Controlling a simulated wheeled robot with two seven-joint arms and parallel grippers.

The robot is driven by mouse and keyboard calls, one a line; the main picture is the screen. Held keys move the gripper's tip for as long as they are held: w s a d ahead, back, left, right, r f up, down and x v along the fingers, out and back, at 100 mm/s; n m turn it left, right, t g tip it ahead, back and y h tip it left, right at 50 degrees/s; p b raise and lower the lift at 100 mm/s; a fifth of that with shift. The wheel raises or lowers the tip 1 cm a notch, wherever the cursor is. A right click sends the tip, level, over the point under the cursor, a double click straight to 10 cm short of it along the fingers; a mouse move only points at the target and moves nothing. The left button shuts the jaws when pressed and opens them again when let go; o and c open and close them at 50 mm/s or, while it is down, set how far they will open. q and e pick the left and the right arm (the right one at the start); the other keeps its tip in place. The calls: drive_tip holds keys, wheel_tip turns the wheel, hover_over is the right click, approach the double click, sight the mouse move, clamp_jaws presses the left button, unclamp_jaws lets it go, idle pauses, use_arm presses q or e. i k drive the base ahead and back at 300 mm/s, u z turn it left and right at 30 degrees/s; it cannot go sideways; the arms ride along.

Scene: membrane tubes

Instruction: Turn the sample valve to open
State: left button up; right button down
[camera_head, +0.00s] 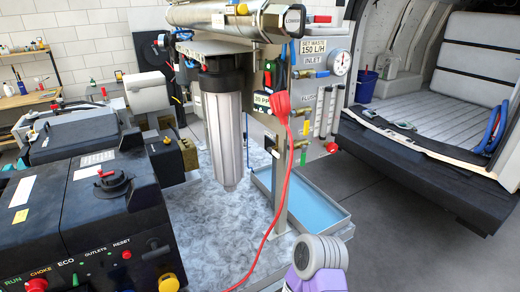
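A grey membrane unit with a valve panel stands in the middle of the view. I cannot read a label that marks the sample valve. Neither gripper shows.
A red plug and cable (284,105) hang in front of the post. A grey filter housing (227,140) hangs at its left. A blue-lined tray (310,200) lies below. A black generator (95,200) stands at left, an open van (435,120) at right.

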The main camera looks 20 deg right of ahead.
sight(269, 150)
drive_tip(key=k, duration=0.5)
drive_tip(key=z, duration=1.8)
drive_tip(key=i, duration=1.4)
drive_tip(key=u, duration=1.1)
